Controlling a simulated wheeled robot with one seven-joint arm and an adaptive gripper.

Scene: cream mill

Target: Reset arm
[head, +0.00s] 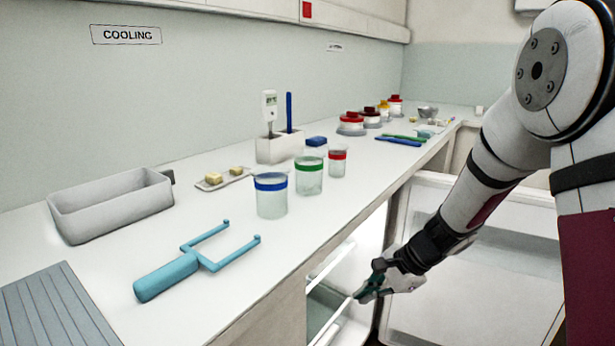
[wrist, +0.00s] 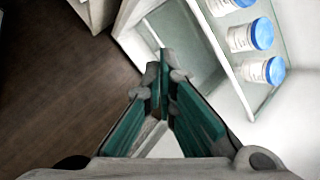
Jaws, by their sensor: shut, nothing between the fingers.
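My gripper (head: 366,294) hangs low at the end of my arm, in front of the counter's front edge, beside an open lit compartment under the counter. In the wrist view my gripper (wrist: 160,75) is shut, its green-padded fingers together with nothing between them. Blue-capped white jars (wrist: 263,34) stand on a glass shelf (wrist: 232,65) inside the compartment, to the right of the fingers in the wrist view. The fingers appear apart from the jars.
The counter (head: 215,285) holds a grey bin (head: 110,208), a light-blue fork tool (head: 195,262), banded beakers (head: 271,198), a butter tray (head: 225,180) and a white holder (head: 279,149). The open white door (head: 475,275) stands behind my forearm. Dark floor (wrist: 50,90) is clear at left in the wrist view.

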